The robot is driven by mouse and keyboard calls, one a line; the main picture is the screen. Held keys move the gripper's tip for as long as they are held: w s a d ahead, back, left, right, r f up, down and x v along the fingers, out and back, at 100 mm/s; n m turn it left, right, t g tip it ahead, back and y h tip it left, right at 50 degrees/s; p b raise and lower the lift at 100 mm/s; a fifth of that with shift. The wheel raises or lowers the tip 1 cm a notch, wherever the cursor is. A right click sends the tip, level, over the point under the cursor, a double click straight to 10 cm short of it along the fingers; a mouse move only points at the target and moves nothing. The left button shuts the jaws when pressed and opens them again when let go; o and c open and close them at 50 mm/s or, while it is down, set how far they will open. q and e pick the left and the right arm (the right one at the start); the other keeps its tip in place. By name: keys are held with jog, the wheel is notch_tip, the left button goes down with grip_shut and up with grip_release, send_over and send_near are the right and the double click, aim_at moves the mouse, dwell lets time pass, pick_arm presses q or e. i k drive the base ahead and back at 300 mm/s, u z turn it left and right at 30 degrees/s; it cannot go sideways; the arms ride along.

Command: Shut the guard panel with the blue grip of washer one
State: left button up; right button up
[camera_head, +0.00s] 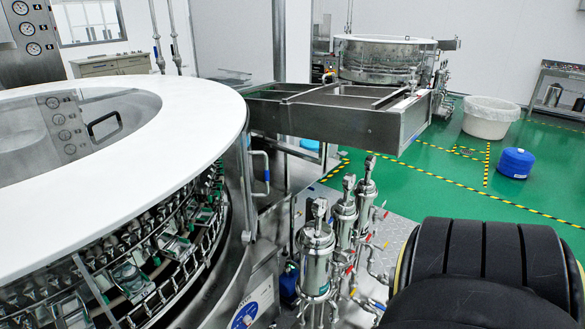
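The nearest rotary washer, with a wide white ring top (215,130), fills the left side. Its lower front is uncovered, showing rows of bottle holders and nozzles (130,275) inside. At the right end of this opening, a bent metal handle with a small blue grip (267,177) stands out beside a curved steel edge (240,185). The panel itself is seen nearly edge-on, so I cannot tell how far it stands open. Neither of my grippers is in view. I cannot tell which washer is number one.
Steel filter housings (316,255) with pipes stand right of the washer. A steel conveyor trough (340,110) leads back to another washer (385,55). A white tub (490,118) and blue container (515,162) stand on the green floor. My own black part covers the lower right.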

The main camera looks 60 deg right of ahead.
aim_at(247, 141)
jog(key=z, duration=0.4)
jog(key=k, duration=0.95)
jog(key=z, duration=1.2)
jog(key=i, duration=1.45)
jog(key=u, duration=0.4)
